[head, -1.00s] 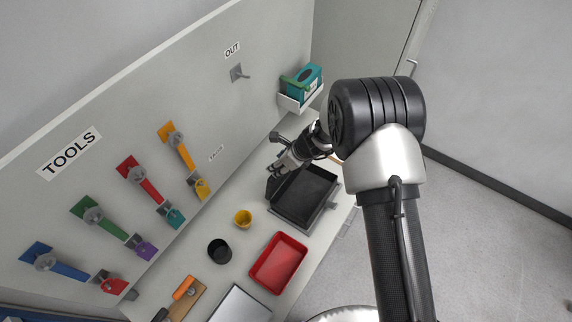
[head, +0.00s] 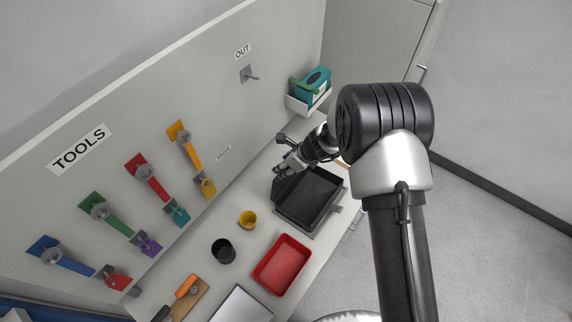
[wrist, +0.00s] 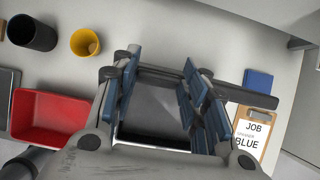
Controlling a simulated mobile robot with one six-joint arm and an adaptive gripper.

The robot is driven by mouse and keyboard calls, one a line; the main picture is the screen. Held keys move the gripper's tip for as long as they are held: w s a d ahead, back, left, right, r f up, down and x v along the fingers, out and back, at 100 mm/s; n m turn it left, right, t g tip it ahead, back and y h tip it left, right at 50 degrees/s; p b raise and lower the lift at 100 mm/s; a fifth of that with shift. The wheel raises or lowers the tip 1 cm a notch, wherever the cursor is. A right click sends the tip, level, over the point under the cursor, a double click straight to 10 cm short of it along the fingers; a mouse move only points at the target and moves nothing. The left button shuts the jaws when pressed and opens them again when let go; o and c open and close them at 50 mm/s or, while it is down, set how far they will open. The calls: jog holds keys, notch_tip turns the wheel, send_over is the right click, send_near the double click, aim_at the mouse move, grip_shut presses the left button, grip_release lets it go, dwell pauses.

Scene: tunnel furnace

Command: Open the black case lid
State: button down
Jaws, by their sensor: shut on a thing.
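The black case (head: 315,193) stands on the bench beyond the red tray, and I look down into its dark, open inside. A dark raised piece (head: 284,187) at its left side seems to be the lid, tilted up by the wall side. My gripper (head: 284,172) is at that raised piece and shut on it, though the contact is small and dark. In the wrist view, my blue-padded fingers (wrist: 160,85) stand either side of a grey-black surface, and a black bar (wrist: 250,97) juts out to the right. The fingers hide most of the case there.
A red tray (head: 282,265), a yellow cup (head: 248,219) and a black cup (head: 223,250) stand nearer on the bench. A clipboard (wrist: 252,133) and blue block (wrist: 258,79) lie beside the case. The tool panel (head: 110,190) rises along the left.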

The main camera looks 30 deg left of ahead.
jog(key=shift+a+r, duration=0.1)
jog(key=shift+a, duration=0.05)
dwell(0.4)
jog(key=c, duration=1.3)
grip_release()
jog(key=o, duration=0.4)
jog(key=v, duration=1.2)
jog(key=shift+c, duration=0.3)
